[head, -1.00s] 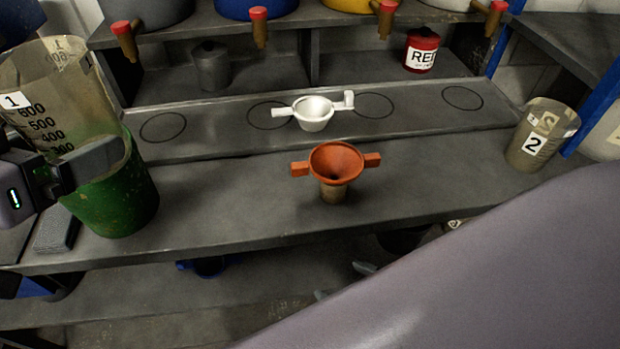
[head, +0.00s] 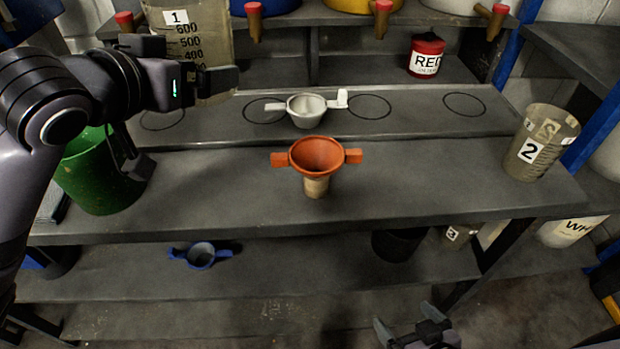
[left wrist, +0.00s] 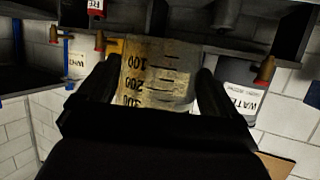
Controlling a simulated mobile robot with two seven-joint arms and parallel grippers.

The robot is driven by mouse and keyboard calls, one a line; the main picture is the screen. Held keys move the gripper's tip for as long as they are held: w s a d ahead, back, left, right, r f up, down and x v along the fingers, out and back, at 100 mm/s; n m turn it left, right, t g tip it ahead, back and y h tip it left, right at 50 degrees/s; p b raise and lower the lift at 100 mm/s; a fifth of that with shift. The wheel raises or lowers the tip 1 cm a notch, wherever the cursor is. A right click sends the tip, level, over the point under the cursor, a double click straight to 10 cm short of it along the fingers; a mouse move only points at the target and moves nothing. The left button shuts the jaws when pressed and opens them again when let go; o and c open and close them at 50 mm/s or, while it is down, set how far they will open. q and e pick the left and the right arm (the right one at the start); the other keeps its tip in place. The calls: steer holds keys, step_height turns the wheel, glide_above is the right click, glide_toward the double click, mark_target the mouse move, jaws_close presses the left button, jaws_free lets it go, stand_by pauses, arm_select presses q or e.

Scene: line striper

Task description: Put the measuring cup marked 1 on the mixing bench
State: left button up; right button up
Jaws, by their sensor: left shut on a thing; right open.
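The measuring cup marked 1 (head: 205,45) is a clear, stained cup with black graduations, at the upper left of the head view. My left gripper (head: 205,80) is shut on it and holds it upright above the back of the bench. The cup also fills the space between the fingers in the left wrist view (left wrist: 155,80). The mixing bench (head: 430,185) is a dark grey top with a raised rear ledge. My right gripper (head: 415,330) is open and empty, low at the bottom of the head view in front of the bench.
An orange funnel (head: 318,156) stands mid-bench, with a white funnel (head: 306,112) behind it. A green bucket (head: 100,185) is at left, partly behind my left arm. Cup 2 (head: 540,145) is at right. A blue funnel (head: 201,256) sits on the lower shelf. Bench room is free right of centre.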

arm_select(q)
step_height(320, 180, down, 20)
steer(key=b, duration=0.2)
steer(key=shift+b, duration=0.35)
steer(key=shift+f, duration=0.15)
steer(key=o, duration=1.1)
steer(key=shift+f, duration=0.1)
steer(key=shift+c, duration=0.2)
steer(key=shift+o, duration=0.4)
steer(key=shift+r, duration=0.3)
steer(key=shift+s+a, duration=0.15)
steer(key=shift+s, duration=0.1)
steer(key=p+v, duration=0.1)
steer(key=v, duration=1)
steer(key=shift+s+p, duration=0.2)
steer(key=shift+p, duration=0.1)
